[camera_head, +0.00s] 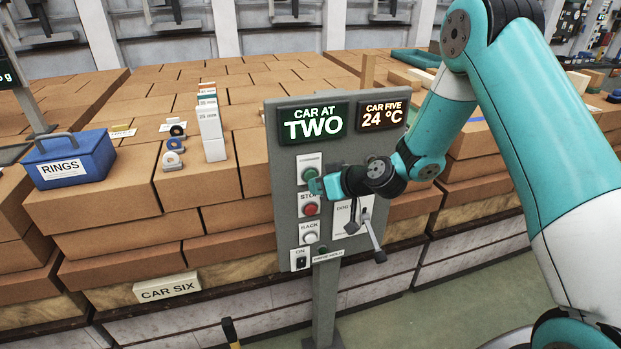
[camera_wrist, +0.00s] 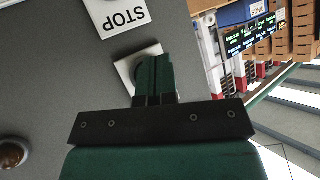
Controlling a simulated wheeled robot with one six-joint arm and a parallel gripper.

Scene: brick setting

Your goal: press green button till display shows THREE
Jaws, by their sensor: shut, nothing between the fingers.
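The grey control panel (camera_head: 284,150) has a display (camera_head: 313,124) reading "CAR AT TWO" in pale green-white letters. The green button (camera_head: 309,174) sits on the topmost light plate below it, partly covered by my gripper (camera_head: 317,187). In the wrist view my gripper (camera_wrist: 153,76) is shut and empty, its fingertips in front of the green button's pale plate (camera_wrist: 124,72). The button is mostly hidden there behind the fingers. I cannot tell whether the fingertips touch it or whether it is pushed in.
Below are the red STOP button (camera_head: 310,209), the white BACK button (camera_head: 310,237) and an ON switch (camera_head: 300,261). A lever (camera_head: 374,240) juts out at the panel's lower right. A second display (camera_head: 383,115) reads "CAR FIVE 24 °C". A blue RINGS box (camera_head: 75,160) stands left on brown boxes.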

